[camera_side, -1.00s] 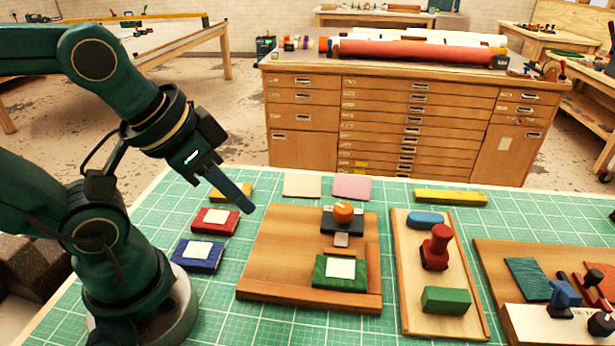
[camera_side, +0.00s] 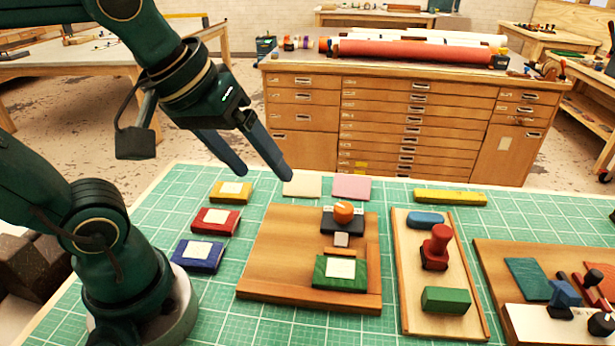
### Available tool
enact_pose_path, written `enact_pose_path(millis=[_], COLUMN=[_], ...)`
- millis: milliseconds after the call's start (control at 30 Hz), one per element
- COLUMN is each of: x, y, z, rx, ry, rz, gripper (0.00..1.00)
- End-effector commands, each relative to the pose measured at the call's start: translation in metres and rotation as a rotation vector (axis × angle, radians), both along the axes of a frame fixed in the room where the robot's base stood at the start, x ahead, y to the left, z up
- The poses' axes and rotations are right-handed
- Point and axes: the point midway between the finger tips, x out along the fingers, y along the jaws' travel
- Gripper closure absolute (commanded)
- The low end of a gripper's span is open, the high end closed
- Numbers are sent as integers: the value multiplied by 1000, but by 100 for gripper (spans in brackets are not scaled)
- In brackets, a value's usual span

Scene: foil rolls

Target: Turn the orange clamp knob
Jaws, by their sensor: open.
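The orange clamp knob (camera_side: 344,211) sits on top of a dark clamp block (camera_side: 341,224) at the back right of a wooden board (camera_side: 282,255). A small grey-pink piece (camera_side: 341,240) sits just in front of the clamp. A green block with a white label (camera_side: 339,272) lies further forward on the board. My gripper (camera_side: 266,175) is open and empty, with its two fingers spread apart. It is in the air, up and to the left of the knob, and does not touch it.
Yellow (camera_side: 231,191), red (camera_side: 215,221) and blue (camera_side: 200,255) labelled blocks lie left of the board. Another board (camera_side: 408,300) to the right carries a red stamp-like piece (camera_side: 436,248). Cream (camera_side: 302,186) and pink (camera_side: 351,187) pads lie behind. Green mat (camera_side: 215,310) shows between them.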

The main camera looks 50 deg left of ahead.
Motion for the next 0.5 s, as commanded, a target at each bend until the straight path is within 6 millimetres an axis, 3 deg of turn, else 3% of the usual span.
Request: enact_pose_path(millis=[267, 500], x=[58, 115], y=[2, 5], z=[18, 0], rx=[-166, -259], ry=[94, 202], rz=[350, 633], gripper=[23, 23])
